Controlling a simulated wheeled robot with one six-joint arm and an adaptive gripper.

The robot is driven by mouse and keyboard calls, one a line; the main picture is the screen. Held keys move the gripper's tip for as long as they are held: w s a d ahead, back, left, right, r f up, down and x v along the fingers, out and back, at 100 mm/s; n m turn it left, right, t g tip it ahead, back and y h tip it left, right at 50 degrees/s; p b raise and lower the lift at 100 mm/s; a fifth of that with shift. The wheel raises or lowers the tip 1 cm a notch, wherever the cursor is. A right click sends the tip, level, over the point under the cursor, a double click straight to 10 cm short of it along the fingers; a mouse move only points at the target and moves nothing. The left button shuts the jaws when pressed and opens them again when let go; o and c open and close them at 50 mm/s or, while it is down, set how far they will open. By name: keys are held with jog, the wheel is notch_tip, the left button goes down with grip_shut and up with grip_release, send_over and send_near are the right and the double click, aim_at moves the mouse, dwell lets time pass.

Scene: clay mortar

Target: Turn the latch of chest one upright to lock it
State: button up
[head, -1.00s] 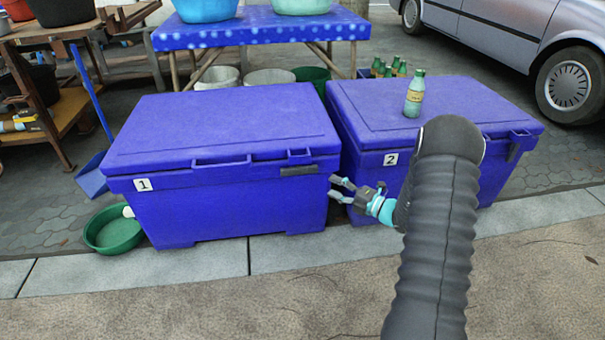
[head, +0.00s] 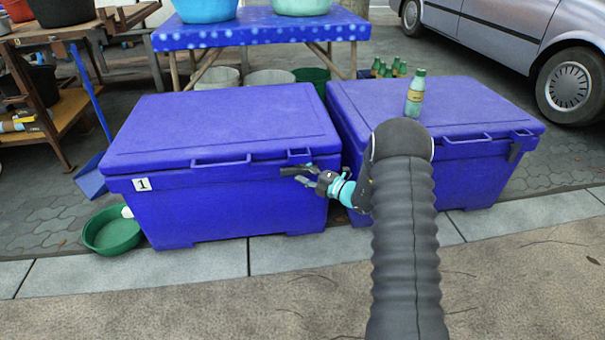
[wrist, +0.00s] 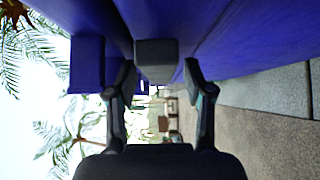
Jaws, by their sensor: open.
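Chest one (head: 215,205) is the blue chest on the left, marked with a "1" label, its lid down. Its dark grey latch (head: 287,171) lies sideways on the front near the right end, under a small blue bracket (head: 299,155) at the lid edge. My gripper (head: 301,175) is open at the latch, coming from the right, and partly hides it. In the wrist view the latch (wrist: 157,60) shows as a dark block between the two spread fingertips (wrist: 158,78), with a gap on each side. Contact cannot be told.
Chest two (head: 465,180) stands close on the right with a green bottle (head: 415,95) on its lid. A green basin (head: 112,234) sits by chest one's left corner. A blue table (head: 260,33) stands behind. The pavement in front is clear.

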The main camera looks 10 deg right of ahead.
grip_shut()
